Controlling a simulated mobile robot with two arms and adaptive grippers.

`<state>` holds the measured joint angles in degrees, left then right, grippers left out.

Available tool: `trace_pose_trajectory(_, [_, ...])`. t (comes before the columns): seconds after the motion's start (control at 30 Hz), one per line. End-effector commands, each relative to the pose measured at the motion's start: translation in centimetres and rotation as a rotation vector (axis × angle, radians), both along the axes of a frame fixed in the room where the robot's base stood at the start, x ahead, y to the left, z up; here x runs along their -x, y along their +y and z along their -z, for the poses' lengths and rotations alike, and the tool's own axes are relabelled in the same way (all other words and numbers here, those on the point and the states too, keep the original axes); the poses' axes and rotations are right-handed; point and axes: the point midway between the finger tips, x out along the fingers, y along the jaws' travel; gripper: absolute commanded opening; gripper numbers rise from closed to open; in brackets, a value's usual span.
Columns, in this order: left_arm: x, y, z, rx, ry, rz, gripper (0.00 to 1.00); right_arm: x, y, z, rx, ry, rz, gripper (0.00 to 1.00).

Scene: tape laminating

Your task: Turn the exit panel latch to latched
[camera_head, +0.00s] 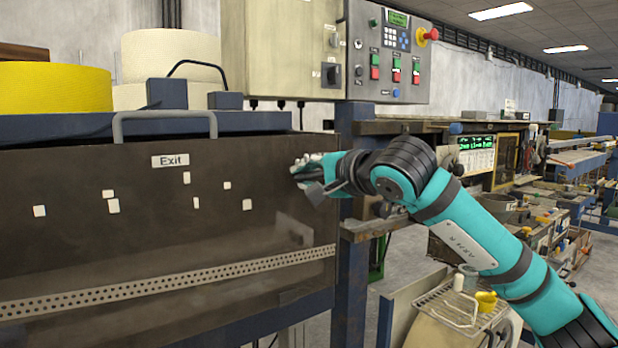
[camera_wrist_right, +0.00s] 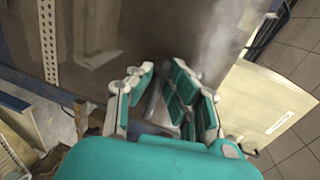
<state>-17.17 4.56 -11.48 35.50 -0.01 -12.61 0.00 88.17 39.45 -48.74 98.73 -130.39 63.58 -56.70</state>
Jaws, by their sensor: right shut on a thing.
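The exit panel (camera_head: 75,235) is a large dark, partly see-through panel with an "Exit" label (camera_head: 170,160) and a grey handle on its top edge. My right gripper (camera_head: 303,172) is at the panel's right edge, near its upper right corner. In the right wrist view the right gripper (camera_wrist_right: 165,95) has its fingers around a small grey metal part (camera_wrist_right: 152,103), likely the latch, and is shut on it. The fingers hide most of this part, so its turned position cannot be told. The panel (camera_wrist_right: 110,35) lies just beyond the fingertips. My left gripper is not in view.
A control box (camera_head: 392,50) with buttons and a red emergency stop stands above the panel's right side. Yellow (camera_head: 55,88) and cream rolls sit behind the panel. A blue post (camera_head: 350,270) stands below my right gripper. A wire basket (camera_head: 455,303) is at lower right.

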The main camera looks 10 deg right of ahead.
Motion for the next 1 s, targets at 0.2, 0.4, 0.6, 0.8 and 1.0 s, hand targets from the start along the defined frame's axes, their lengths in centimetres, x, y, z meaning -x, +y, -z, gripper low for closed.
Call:
trace_pose_trajectory(0.2, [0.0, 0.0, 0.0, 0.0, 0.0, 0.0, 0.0, 0.0, 0.1, 0.1, 0.003, 0.002, -0.001, 0.17])
trace_pose_trajectory(0.4, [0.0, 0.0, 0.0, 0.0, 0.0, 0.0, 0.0, 0.0, 0.0, 0.1, 0.002, 0.002, 0.0, 0.38])
trace_pose_trajectory(0.6, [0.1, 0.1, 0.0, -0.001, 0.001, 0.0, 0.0, 0.0, 0.0, 0.1, 0.0, 0.001, 0.0, 0.38])
trace_pose_trajectory(0.8, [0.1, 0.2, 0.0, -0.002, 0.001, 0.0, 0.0, 1.5, -0.6, -0.3, 0.0, -0.002, 0.001, 0.38])
trace_pose_trajectory(1.0, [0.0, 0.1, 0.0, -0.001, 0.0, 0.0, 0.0, 5.4, -2.0, -1.1, 0.001, -0.003, 0.001, 0.38])
